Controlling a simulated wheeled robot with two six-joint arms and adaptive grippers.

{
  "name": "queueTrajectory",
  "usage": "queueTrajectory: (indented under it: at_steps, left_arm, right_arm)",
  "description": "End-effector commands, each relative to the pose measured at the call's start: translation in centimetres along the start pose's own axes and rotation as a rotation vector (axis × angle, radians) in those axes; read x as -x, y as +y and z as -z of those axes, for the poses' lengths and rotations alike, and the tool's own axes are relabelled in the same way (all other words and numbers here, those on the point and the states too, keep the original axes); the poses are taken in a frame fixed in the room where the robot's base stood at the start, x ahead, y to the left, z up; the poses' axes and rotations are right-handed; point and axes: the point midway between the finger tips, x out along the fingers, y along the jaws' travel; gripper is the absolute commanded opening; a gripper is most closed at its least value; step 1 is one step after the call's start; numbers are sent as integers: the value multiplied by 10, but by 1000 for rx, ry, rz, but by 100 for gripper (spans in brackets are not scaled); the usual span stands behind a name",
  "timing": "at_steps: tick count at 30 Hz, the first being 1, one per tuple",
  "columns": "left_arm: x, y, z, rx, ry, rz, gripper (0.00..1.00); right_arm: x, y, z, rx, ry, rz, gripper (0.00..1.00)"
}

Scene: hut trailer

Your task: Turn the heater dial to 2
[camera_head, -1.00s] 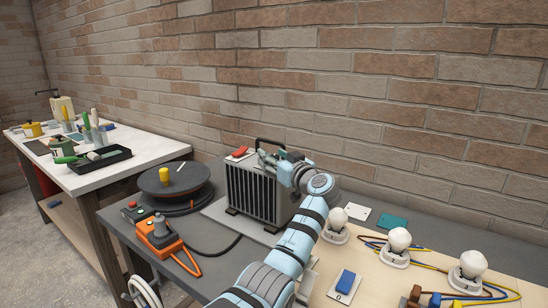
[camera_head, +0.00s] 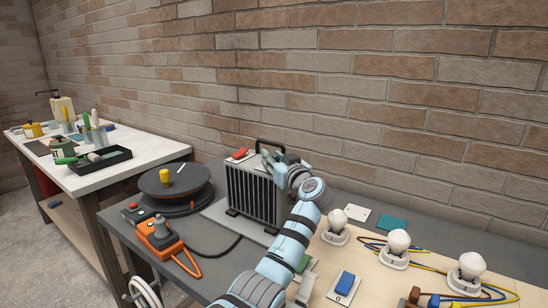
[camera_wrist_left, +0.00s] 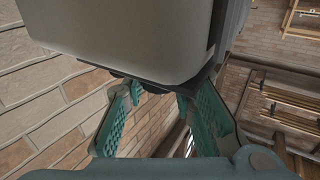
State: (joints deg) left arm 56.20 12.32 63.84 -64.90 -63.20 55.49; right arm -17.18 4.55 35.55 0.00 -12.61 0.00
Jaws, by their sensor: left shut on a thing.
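The heater (camera_head: 258,195) is a grey box with dark vertical front slats and a black top handle. It stands on the grey bench; in the left wrist view its pale grey body (camera_wrist_left: 130,40) fills the top. My left gripper (camera_head: 268,159) is at the heater's top, beside the red switch (camera_head: 239,154). In the left wrist view its teal fingers (camera_wrist_left: 158,100) are closed in on a small dark part at the heater's edge, which I take to be the dial. The dial's face and numbers are hidden. My right gripper is not in view.
A black cable reel (camera_head: 174,184) and an orange tool (camera_head: 158,237) lie left of the heater. White bulbs in holders (camera_head: 398,243), wires and a blue switch (camera_head: 345,283) sit on a board at the right. A brick wall stands close behind.

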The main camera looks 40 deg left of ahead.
Motion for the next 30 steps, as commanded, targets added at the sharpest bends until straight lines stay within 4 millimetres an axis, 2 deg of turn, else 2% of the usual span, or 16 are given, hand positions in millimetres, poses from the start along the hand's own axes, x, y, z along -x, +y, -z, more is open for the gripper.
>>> queueTrajectory:
  at_steps: [21, 30]
  left_arm:
    - [-1, -2, 5, -4, 0, -565, 0]
    - [-1, -1, 3, -2, 0, -718, 0]
  right_arm:
    - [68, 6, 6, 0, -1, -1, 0]
    - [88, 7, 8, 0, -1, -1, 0]
